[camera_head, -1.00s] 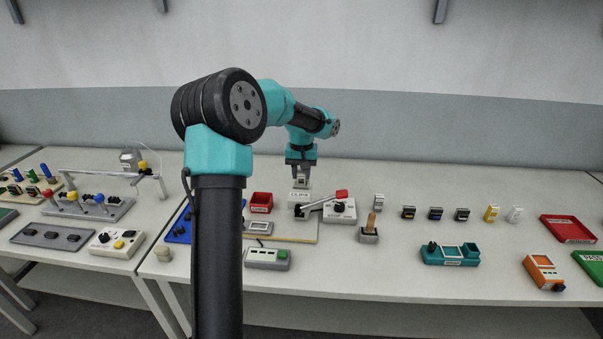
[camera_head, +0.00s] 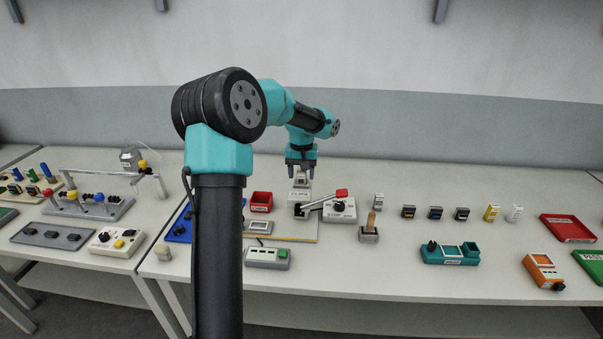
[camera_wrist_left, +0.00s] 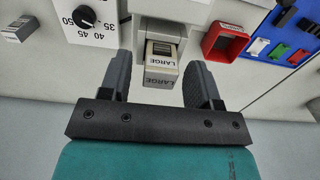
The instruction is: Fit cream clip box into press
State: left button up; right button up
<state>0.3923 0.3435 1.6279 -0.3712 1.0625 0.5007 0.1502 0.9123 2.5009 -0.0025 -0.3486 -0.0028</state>
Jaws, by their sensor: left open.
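The cream clip box (camera_wrist_left: 158,78), with a LARGE label on its face, sits at the mouth of the press (camera_wrist_left: 186,36) in the left wrist view. I cannot tell how deep it is seated. My left gripper (camera_wrist_left: 160,64) is open, with one finger on each side of the box and a gap to both. In the head view the left gripper (camera_head: 301,173) points down just above the press (camera_head: 299,197), and the box is too small to make out there. The press's lever has a red handle (camera_head: 342,193) reaching right. My right gripper is not in view.
A dial box (camera_head: 341,211) stands right of the press. A red bin (camera_head: 261,201) stands to its left, and a small grey display box (camera_head: 257,227) is in front. Several connectors, including a yellow one (camera_head: 492,213), stand to the right.

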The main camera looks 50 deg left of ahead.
aim_at(301, 172)
pick_arm(q)
notch_tip(301, 172, up, 12)
dwell(0.6)
dwell(0.4)
notch_tip(301, 172, down, 12)
jog(key=shift+f, duration=0.1)
dwell(0.6)
